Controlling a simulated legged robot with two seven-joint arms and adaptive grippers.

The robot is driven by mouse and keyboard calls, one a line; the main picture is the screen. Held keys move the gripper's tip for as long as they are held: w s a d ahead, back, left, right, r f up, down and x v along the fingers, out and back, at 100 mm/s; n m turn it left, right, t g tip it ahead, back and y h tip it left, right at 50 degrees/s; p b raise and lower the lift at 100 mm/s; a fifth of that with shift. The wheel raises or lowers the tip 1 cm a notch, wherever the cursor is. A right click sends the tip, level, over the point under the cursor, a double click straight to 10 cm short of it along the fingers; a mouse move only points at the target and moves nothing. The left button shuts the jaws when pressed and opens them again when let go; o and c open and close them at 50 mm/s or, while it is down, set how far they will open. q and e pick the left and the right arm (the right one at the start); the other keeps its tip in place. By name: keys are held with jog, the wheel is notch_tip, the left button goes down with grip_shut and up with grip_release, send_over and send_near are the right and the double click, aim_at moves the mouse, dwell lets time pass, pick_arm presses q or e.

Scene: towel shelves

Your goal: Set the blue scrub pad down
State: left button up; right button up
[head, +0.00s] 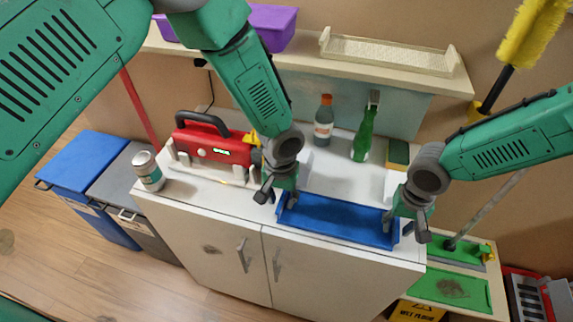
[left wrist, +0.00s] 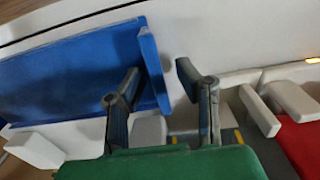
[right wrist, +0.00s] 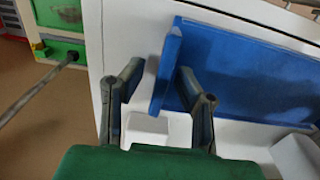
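A blue tray-like piece with raised ends (head: 335,219) lies at the front of the white cabinet top. I see no separate blue scrub pad. My left gripper (head: 277,196) is at the tray's left end. In the left wrist view its parted fingers (left wrist: 160,78) straddle the tray's end wall (left wrist: 153,62). My right gripper (head: 406,226) is at the right end. In the right wrist view its parted fingers (right wrist: 160,78) straddle that end wall (right wrist: 166,68). Both look open, with gaps beside the walls.
A red toolbox-like case (head: 212,146) and a can (head: 147,170) stand left on the cabinet top (head: 170,195). An orange-capped bottle (head: 323,122), a green bottle (head: 364,133) and a green-yellow sponge (head: 398,153) are behind. The shelf above holds a cream tray (head: 388,54).

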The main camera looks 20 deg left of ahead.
jog(key=shift+a, duration=0.1)
jog(key=shift+r, duration=0.2)
pick_arm(q)
notch_tip(320, 180, up, 12)
jog(key=shift+f, duration=0.2)
pick_arm(e)
notch_tip(320, 180, up, 12)
jog(key=shift+f, duration=0.2)
